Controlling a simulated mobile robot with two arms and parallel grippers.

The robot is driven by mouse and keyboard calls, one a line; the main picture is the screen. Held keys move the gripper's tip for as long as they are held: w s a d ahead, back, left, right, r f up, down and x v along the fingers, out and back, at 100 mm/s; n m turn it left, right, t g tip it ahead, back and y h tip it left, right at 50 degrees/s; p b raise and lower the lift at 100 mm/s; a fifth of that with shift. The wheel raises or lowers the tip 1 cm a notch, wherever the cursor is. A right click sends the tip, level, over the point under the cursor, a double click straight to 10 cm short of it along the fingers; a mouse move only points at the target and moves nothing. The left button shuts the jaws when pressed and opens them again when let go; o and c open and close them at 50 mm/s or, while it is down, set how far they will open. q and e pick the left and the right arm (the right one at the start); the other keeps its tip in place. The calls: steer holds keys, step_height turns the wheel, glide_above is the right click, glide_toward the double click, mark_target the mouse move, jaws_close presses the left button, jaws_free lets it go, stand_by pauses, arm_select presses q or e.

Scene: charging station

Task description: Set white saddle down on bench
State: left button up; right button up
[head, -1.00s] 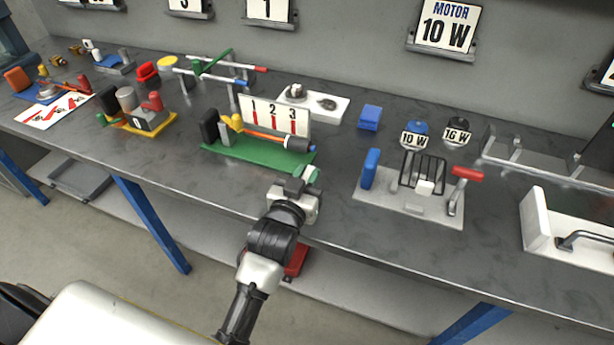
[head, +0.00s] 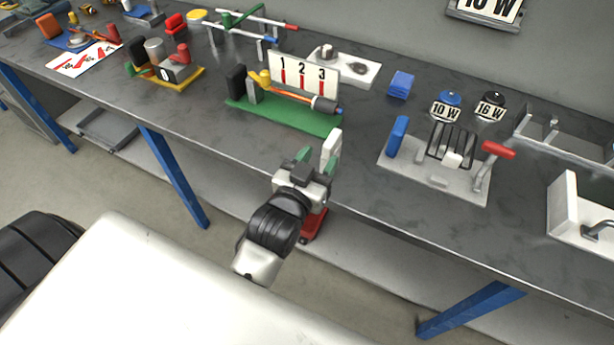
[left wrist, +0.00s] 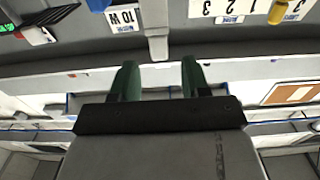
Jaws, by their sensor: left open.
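The white saddle (head: 331,148) shows as a small upright white block at the front edge of the bench (head: 235,157) in the head view. My left gripper (head: 318,160) is open just in front of it, with green fingers spread. In the left wrist view the pale saddle (left wrist: 154,16) lies beyond the gap between the open fingertips (left wrist: 158,68), apart from them. It appears to stand on the bench, but its underside is hard to make out. My right gripper is in neither view.
A green base with a 1-2-3 panel (head: 302,78) stands behind the saddle. A grey plate with a blue block (head: 397,137) and red-handled lever (head: 497,150) is to the right. A red object (head: 313,225) shows below the bench. Bare bench lies between the fixtures.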

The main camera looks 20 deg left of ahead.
arm_select(q)
steer(key=s, duration=0.5)
steer(key=shift+s+a, duration=0.1)
steer(key=shift+s, duration=0.05)
steer(key=s+d+f+m+g+h, duration=0.2)
steer(key=f+g, duration=0.5)
steer(key=f, duration=2)
steer(key=s+a+f+g+y, duration=0.1)
steer(key=s+f+g, duration=0.1)
steer(key=s+f, duration=0.5)
steer(key=s+f+g, duration=0.3)
steer(key=s+f, duration=0.2)
steer(key=f, duration=0.5)
steer(key=s+a+f+g, duration=0.2)
steer(key=s+a+f, duration=0.2)
steer(key=s, duration=0.5)
steer(key=s+a+f+g+y, duration=0.1)
steer(key=s+a+f+g, duration=0.2)
steer(key=s+f, duration=0.3)
steer(key=s, duration=0.2)
steer(key=shift+s+a+y, duration=0.3)
steer(key=shift+s+a, duration=0.1)
steer(key=shift+f, duration=0.1)
